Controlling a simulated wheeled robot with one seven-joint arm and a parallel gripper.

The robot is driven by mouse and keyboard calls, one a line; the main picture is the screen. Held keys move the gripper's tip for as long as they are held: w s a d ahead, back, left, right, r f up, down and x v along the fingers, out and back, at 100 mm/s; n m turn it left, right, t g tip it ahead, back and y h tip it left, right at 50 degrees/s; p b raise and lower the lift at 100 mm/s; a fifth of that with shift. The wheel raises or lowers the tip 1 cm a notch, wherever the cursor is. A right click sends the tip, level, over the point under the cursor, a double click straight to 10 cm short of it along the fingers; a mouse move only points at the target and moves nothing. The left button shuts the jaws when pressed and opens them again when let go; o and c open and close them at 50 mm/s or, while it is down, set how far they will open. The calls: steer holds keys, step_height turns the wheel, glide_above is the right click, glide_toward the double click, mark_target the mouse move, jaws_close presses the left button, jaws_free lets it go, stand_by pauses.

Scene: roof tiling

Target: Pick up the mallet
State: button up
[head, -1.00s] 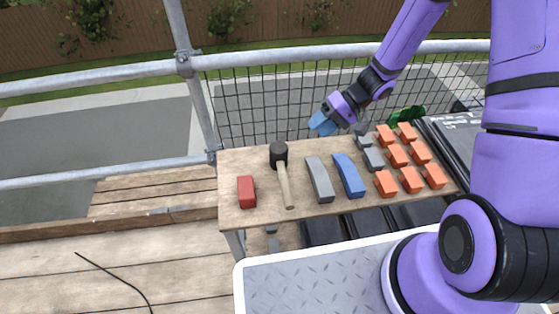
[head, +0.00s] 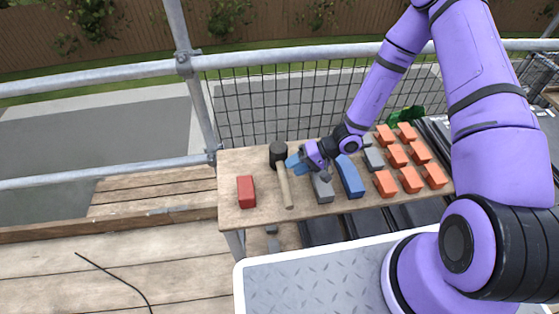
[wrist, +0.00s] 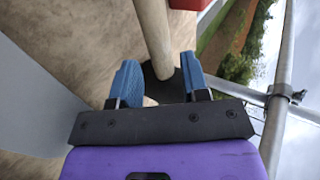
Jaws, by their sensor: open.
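The mallet lies on the wooden bench, with a black head (head: 278,151) at the back and a pale wooden handle (head: 285,190) pointing to the front. My gripper (head: 294,162) is just right of the mallet, near where the head meets the handle. In the wrist view my gripper (wrist: 159,68) is open, with its two blue fingers apart. There the handle (wrist: 154,32) runs down toward the gap between the fingers, and the dark head (wrist: 164,88) shows in that gap. I cannot tell whether the fingers touch the mallet.
On the bench (head: 232,163), a red block (head: 246,192) lies left of the mallet. A grey piece (head: 323,189), partly hidden by my gripper, and a blue piece (head: 349,177) lie to the right. Several orange blocks (head: 411,179) stand further right. A mesh guardrail (head: 255,104) runs behind.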

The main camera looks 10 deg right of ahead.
mark_target(282, 172)
steer(key=shift+w+x, duration=0.15)
steer(key=shift+x, duration=1.25)
steer(key=shift+w+x, duration=0.2)
steer(key=shift+x, duration=1.2)
jaws_close()
